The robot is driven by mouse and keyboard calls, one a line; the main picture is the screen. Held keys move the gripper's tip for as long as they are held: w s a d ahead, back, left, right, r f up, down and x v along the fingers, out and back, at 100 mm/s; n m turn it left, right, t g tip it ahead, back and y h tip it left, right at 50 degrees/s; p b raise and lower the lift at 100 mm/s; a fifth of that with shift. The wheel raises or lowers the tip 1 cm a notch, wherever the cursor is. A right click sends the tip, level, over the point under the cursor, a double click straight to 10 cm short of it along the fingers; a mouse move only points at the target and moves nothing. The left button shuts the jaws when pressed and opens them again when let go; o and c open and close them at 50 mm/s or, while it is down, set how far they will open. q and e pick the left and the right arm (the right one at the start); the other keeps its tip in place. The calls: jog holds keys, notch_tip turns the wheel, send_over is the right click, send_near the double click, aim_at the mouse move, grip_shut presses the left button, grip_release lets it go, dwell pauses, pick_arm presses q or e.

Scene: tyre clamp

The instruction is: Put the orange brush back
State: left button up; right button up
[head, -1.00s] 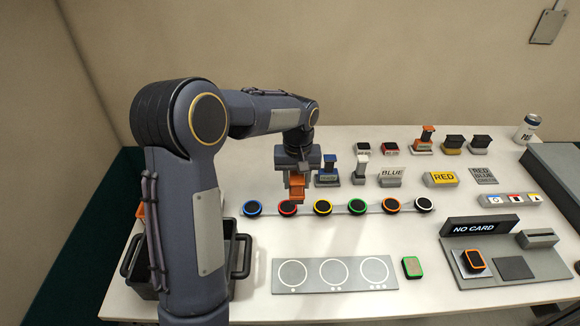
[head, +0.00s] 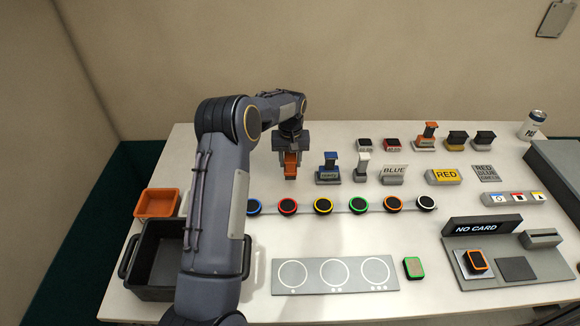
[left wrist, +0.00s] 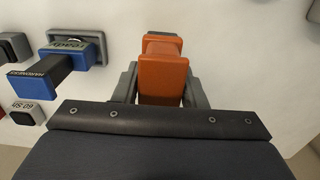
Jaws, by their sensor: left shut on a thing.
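My left gripper (head: 291,172) is shut on an orange brush (head: 291,160), at the back left of the table, left of the blue brush. In the left wrist view the orange brush (left wrist: 162,78) sits between the two grey fingers (left wrist: 160,88), its broad orange end facing the camera. Its lower end is hidden, and I cannot tell whether it touches the table. A blue-topped brush (head: 329,162) stands in a grey holder beside it and also shows in the left wrist view (left wrist: 55,72). A second orange-topped piece (head: 428,132) stands farther right on a grey base. My right gripper is not in view.
A row of coloured round buttons (head: 323,206) runs in front. A black crate (head: 132,262) and an orange tray (head: 157,203) are at the left. A plate with three circles (head: 335,274) lies in front.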

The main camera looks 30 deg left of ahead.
aim_at(290, 168)
pick_arm(q)
jog(key=shift+w+a+f, duration=0.2)
jog(key=shift+w+f, duration=0.15)
jog(key=shift+f, duration=0.15)
jog(key=shift+w+a+f, duration=0.15)
jog(key=shift+f, duration=1.55)
jog(key=shift+f+b, duration=0.1)
jog(key=shift+b, duration=0.3)
jog(key=o, duration=0.4)
jog(key=shift+f, duration=0.1)
jog(key=o, duration=0.5)
